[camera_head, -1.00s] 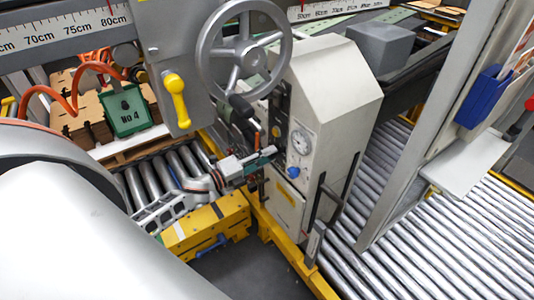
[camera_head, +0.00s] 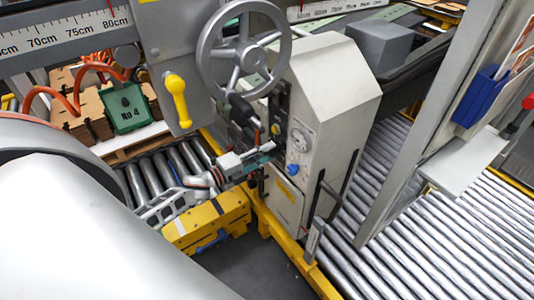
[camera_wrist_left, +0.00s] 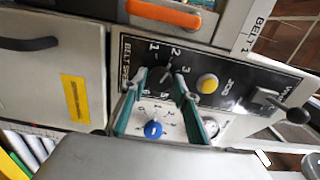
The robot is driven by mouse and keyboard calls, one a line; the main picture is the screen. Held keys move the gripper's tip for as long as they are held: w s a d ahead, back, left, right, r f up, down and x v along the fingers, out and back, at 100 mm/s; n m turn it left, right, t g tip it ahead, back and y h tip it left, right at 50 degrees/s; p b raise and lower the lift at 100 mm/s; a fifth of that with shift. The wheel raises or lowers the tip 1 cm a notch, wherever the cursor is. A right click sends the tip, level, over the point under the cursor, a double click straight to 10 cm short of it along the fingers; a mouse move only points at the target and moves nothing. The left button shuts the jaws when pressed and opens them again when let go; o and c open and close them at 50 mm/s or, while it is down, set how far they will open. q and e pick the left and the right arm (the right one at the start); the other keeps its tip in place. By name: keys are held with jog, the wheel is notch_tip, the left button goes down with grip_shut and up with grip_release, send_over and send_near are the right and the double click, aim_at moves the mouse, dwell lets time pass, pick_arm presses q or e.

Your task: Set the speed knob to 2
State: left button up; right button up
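The speed knob (camera_wrist_left: 166,74) is a small dark knob on the black panel marked BELT SPEED in the left wrist view. The white figures 1, 2 and 3 run around its upper and right side. Which figure it points to is too small to tell. My left gripper (camera_wrist_left: 162,76) has its two teal fingers spread, one on each side of the knob, with a gap visible between them. In the head view my left gripper (camera_head: 268,153) is at the machine's front face, and the knob cannot be made out there. My right gripper is not in view.
Right of the knob are a yellow JOG button (camera_wrist_left: 207,83) and a black lever (camera_wrist_left: 292,115). Below is a blue knob (camera_wrist_left: 153,129) on a white dial.

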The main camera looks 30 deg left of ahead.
pick_arm(q)
jog(key=shift+o, duration=0.6)
jog(key=shift+s, duration=0.15)
jog(key=shift+s+a+f, duration=0.1)
jog(key=shift+s+a, duration=0.1)
jog(key=shift+s, duration=0.1)
jog(key=v, duration=1.1)
